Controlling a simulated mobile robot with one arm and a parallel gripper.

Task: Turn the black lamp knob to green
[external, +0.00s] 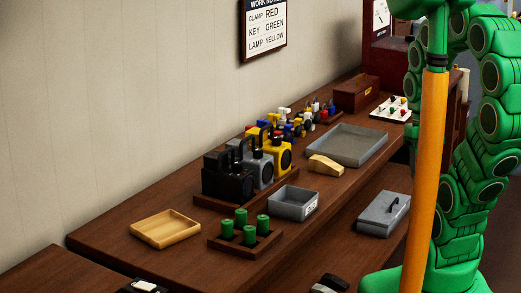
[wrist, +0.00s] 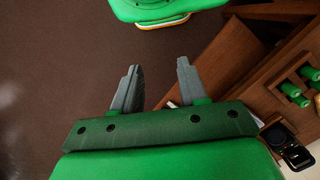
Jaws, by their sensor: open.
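The black lamp (external: 228,182) stands upright at the near end of a row of box-shaped lamps on a wooden rack (external: 215,203). A grey lamp (external: 262,172) and a yellow lamp (external: 284,156) stand behind it. The black lamp has a handle on top and a dark round front; its knob and colour setting are too small and dark to make out. My gripper (wrist: 158,76) shows in the wrist view with its two grey fingers apart and nothing between them. It points at the dark floor, away from the lamps. I cannot make it out in the external view.
In front of the lamps are a rack with several green cylinders (external: 245,233), a small grey bin (external: 293,203) and a wooden tray (external: 165,229). A wide grey tray (external: 345,145) lies farther back. A wall sign (external: 265,28) reads clamp red, key green, lamp yellow.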

